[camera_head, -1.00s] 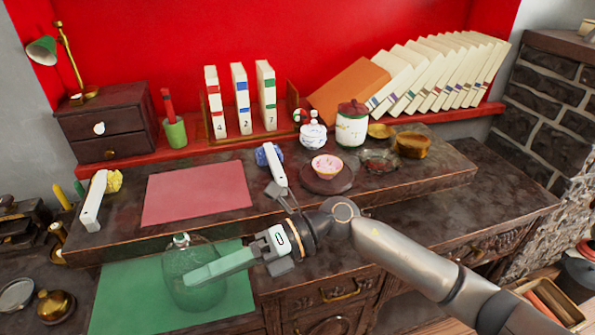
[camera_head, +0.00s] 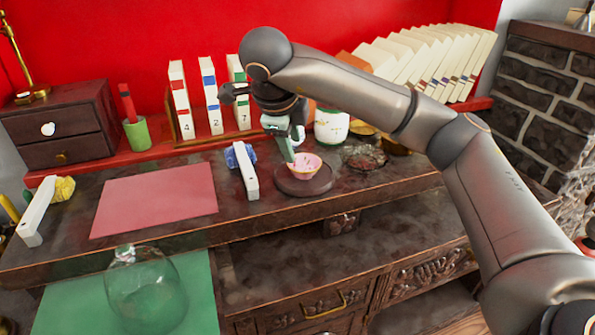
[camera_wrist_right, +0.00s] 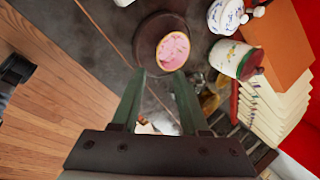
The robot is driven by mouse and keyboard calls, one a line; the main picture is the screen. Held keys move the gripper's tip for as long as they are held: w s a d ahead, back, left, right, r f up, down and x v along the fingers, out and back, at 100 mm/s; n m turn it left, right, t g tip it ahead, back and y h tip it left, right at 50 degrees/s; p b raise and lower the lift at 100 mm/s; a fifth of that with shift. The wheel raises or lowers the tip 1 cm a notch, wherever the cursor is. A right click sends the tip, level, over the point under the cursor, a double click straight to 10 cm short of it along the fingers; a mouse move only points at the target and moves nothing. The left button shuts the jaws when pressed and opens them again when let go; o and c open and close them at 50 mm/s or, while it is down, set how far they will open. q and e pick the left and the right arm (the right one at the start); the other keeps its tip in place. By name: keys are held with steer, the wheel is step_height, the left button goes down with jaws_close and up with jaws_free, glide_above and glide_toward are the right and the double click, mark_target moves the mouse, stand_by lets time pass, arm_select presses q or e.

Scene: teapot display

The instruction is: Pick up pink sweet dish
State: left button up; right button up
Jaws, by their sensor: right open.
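The pink sweet dish (camera_head: 306,166) is a small round bowl with a pink inside and a yellowish rim. It sits on a dark round plate (camera_head: 318,185) on the raised shelf. My right gripper (camera_head: 289,157) points down just left of and behind the dish, its green fingers close to the rim. In the right wrist view, the dish (camera_wrist_right: 173,51) lies beyond the fingertips of the open right gripper (camera_wrist_right: 161,74), with nothing between the fingers. Whether a finger touches the dish cannot be told. My left gripper is not in view.
A white bar with a blue crumpled item (camera_head: 246,172) lies left of the plate. A white lidded jar (camera_head: 331,125) stands behind the dish. A dark glass dish (camera_head: 365,158) is on the right. A pink mat (camera_head: 155,198) lies left, and a glass vessel (camera_head: 146,290) stands on a green mat.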

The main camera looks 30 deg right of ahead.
mark_target(298, 171)
steer(key=x, duration=1)
steer(key=shift+f+b, duration=0.35)
steer(key=shift+b, duration=0.05)
steer(key=shift+c, duration=0.3)
jaws_close()
steer(key=shift+a, duration=0.1)
